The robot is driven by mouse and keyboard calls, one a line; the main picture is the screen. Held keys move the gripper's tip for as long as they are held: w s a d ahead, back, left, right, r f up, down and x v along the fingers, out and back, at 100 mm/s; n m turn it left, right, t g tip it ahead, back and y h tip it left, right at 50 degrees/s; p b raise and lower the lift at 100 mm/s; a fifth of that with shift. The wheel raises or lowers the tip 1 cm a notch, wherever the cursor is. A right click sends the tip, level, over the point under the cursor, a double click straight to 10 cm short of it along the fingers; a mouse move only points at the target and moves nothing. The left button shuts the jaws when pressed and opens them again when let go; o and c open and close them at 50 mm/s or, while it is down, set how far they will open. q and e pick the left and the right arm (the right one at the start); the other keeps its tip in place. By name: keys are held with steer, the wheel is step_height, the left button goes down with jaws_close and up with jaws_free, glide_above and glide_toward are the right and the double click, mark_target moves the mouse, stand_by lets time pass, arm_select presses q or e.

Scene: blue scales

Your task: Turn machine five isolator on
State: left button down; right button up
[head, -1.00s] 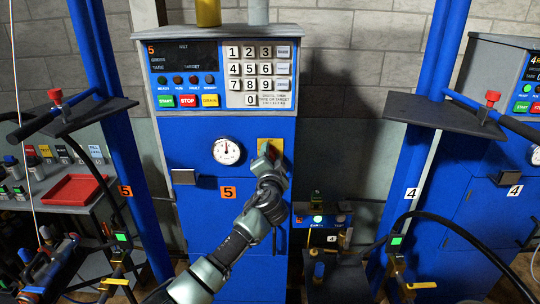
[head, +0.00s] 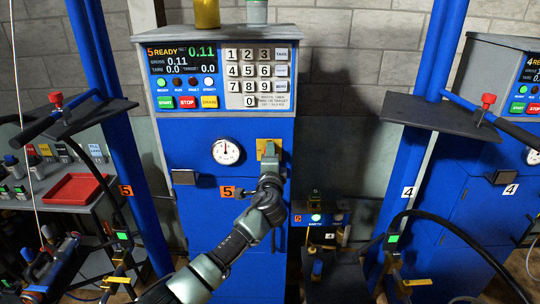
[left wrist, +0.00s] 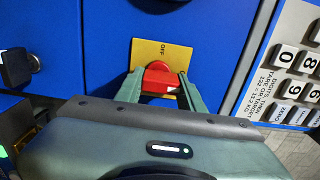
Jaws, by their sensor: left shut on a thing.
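Machine five (head: 240,190) is a blue cabinet with an orange 5 label, seen in the head view. Its isolator has a yellow plate (head: 261,147) right of the round gauge, partly hidden by my left gripper (head: 270,158). In the left wrist view the yellow plate (left wrist: 148,55) reads OFF at one side, and the red isolator handle (left wrist: 160,76) sits between the fingers of my left gripper (left wrist: 160,88), which is shut on it. The display (head: 182,58) of machine five is lit and reads 5 READY and 0.11. My right gripper is not in view.
A keypad (head: 257,70) and START, STOP and other buttons (head: 187,102) sit above the isolator. A door handle (head: 183,177) juts out at left. Machine four (head: 485,180) stands at right, and a red tray (head: 77,188) lies on a bench at left.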

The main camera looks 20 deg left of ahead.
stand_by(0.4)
arm_select(q)
steer(key=c, duration=0.9)
jaws_free()
steer(key=b+v, duration=0.1)
steer(key=v, duration=0.6)
steer(key=shift+s+d+b, duration=0.15)
steer(key=shift+s+b, duration=0.2)
steer(key=shift+s, duration=0.05)
